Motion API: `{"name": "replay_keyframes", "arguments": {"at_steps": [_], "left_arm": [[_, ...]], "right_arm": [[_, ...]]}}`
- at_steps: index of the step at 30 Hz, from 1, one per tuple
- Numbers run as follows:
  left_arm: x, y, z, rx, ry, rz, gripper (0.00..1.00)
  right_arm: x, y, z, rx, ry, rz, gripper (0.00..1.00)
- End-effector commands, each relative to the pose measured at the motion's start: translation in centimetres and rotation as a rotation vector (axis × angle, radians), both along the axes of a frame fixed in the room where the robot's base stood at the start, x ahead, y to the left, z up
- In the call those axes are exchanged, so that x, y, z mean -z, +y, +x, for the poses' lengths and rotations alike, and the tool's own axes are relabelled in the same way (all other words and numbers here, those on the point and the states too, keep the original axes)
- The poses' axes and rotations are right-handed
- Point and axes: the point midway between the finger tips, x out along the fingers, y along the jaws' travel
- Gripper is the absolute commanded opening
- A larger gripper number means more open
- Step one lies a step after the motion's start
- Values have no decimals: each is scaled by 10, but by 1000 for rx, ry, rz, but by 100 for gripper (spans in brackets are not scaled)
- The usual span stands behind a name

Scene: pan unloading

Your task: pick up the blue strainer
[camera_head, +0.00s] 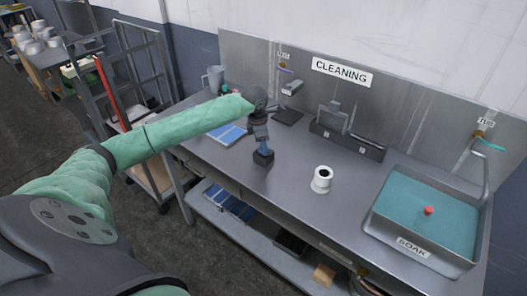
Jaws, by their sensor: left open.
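My left arm reaches in from the left over the metal counter, and my left gripper (263,157) points down over its middle. The gripper is open; its fingers are small and dark here. I cannot clearly make out a blue strainer. A flat blue item (228,133) with a pale edge lies on the counter left of the gripper, partly hidden by my arm. I cannot tell what it is. My right gripper is out of view.
A white cup-like container (321,179) stands right of the gripper. A sink marked SOAK (413,247) holds teal water and a small red thing (428,210). A dark rack (347,141) stands at the back. The counter between gripper and white container is clear.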

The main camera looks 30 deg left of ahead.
Motion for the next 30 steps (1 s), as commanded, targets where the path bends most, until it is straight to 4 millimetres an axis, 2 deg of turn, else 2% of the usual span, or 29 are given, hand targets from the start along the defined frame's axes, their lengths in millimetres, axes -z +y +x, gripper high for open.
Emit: {"name": "replay_keyframes", "arguments": {"at_steps": [2,6,9,25,30], "left_arm": [[0,0,0,0,0,0,45],[0,0,0,0,0,0,17],[0,0,0,0,0,0,2],[2,0,-1,0,3,0,0],[-4,-1,0,1,1,-1,0]], "right_arm": [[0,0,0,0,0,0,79],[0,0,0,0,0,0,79],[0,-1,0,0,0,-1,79],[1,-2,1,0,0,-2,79],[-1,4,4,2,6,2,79]]}}
